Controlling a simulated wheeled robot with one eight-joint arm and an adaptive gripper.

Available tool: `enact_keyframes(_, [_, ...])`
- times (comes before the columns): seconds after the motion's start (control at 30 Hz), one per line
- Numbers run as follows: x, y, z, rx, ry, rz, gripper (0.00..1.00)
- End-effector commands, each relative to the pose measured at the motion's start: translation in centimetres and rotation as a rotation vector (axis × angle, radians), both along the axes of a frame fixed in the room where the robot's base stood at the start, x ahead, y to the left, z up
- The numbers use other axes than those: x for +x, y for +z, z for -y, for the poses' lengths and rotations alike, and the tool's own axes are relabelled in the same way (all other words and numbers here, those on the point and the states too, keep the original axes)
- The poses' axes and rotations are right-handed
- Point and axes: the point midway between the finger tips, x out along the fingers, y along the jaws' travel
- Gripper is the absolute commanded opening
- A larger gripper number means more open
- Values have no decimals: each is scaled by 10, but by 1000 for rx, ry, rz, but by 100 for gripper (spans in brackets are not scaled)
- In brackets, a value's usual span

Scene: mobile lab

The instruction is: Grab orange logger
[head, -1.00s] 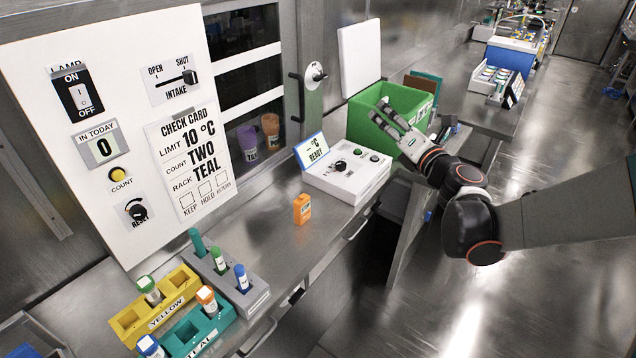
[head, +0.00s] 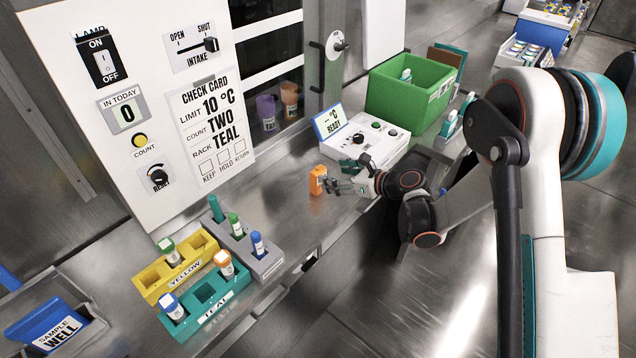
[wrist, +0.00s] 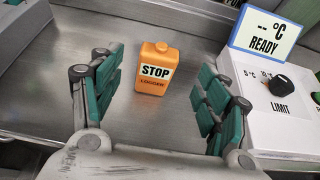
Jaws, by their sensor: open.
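The orange logger (head: 317,180) stands upright on the steel counter, left of the white reader box. In the wrist view the logger (wrist: 157,70) shows a "STOP LOGGER" label and a small cap on top. My gripper (head: 335,181) is low over the counter, just right of the logger in the head view. In the wrist view my gripper (wrist: 155,95) is open, with one teal-padded finger on each side. The logger lies between the finger lines, toward their far ends, with clear gaps on both sides. Nothing is held.
The white reader box (head: 372,137) with its READY display (wrist: 264,35) is close to my right finger. A green bin (head: 410,95) stands behind it. The teal rack (head: 207,300), yellow rack (head: 170,272) and grey rack (head: 262,262) hold tubes at the near left. Counter around the logger is bare.

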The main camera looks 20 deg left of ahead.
Motion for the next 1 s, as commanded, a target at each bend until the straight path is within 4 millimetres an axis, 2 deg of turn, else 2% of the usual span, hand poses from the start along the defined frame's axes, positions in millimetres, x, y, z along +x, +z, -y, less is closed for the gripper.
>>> enact_keyframes(0.1, [6,-7,-15,0,1,0,69])
enact_keyframes(0.37, [11,-11,-27,0,0,-1,69])
enact_keyframes(0.7, [26,-25,-65,1,1,-1,69])
enact_keyframes(0.97, [27,-25,-68,1,-2,-1,69])
enact_keyframes(1.0, [27,-25,-68,1,-2,-1,60])
